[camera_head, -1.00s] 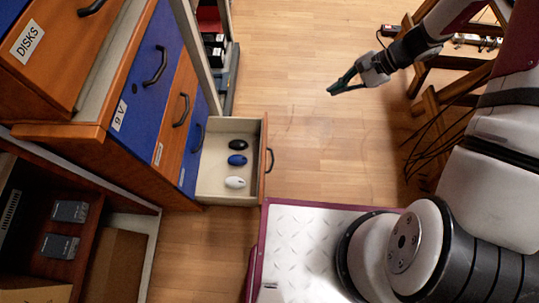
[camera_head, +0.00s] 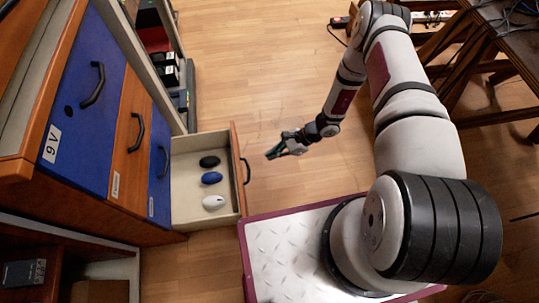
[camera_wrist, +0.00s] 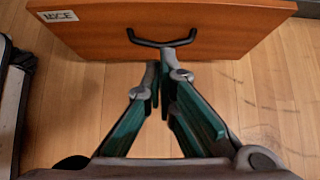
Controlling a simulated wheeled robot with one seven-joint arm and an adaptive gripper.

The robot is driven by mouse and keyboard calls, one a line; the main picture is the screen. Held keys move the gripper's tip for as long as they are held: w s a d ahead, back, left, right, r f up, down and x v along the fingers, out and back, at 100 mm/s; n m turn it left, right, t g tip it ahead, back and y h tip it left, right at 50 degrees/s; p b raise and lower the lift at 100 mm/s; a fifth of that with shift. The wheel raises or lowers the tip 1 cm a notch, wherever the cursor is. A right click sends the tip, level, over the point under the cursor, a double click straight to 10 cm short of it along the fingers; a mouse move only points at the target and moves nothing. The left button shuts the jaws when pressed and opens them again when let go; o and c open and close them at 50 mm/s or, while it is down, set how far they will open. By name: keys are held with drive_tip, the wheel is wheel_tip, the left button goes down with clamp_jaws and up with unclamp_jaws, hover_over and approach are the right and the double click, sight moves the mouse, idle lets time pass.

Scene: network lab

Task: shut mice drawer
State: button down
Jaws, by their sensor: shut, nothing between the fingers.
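The mice drawer (camera_head: 237,170) is pulled out from the bottom of the cabinet. Inside lie a black mouse (camera_head: 209,161), a blue mouse (camera_head: 211,178) and a white mouse (camera_head: 214,202). Its orange front (camera_wrist: 95,40) fills the top of the wrist view, with a label reading MICE at the upper left and a black handle (camera_wrist: 161,41). My gripper (camera_head: 270,156) is shut and empty, to the right of the drawer front in the head view. In the wrist view its fingertips (camera_wrist: 160,66) appear just below the handle; I cannot tell whether they touch it.
The cabinet has other shut drawers, including a blue one (camera_head: 80,110) labelled 9 V. A shelf unit (camera_head: 165,70) stands behind it. A wooden table (camera_head: 500,50) with cables is at the upper right.

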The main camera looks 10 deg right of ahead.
drive_tip(key=shift+w+a+f+b, duration=0.1)
drive_tip(key=shift+a+f+b, duration=0.55)
drive_tip(key=shift+a, duration=0.9)
drive_tip(key=shift+w+a+f+b, duration=0.1)
drive_tip(key=shift+a+f+b, duration=0.2)
drive_tip(key=shift+a+f, duration=0.95)
drive_tip(key=shift+a+f+b, duration=0.45)
drive_tip(key=shift+a+f, duration=0.1)
drive_tip(key=shift+a, duration=1.25)
